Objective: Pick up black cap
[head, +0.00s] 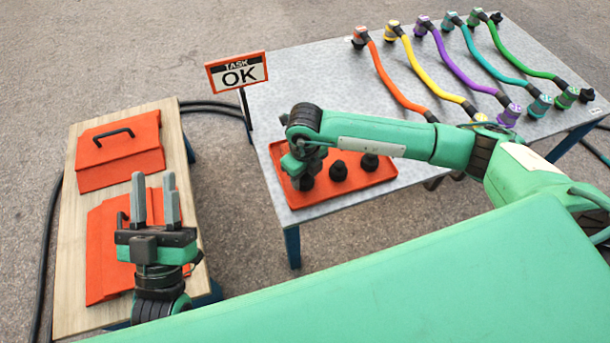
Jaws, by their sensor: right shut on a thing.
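Black caps stand on a red tray (384,172) at the near left of the grey metal table. The middle cap (338,171) and the right cap (369,162) stand free. My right gripper (303,178) points down at the left end of the tray and is shut on the left black cap (306,183). The gripper partly hides this cap, and I cannot tell whether it is clear of the tray. My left gripper (156,200) is open and empty, fingers pointing up, above the wooden bench.
Orange, yellow, purple, teal and green cables (455,65) lie across the right of the metal table (310,88). A "TASK OK" sign (237,73) stands at its left edge. Red boxes with black handles (120,150) sit on the wooden bench (75,230).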

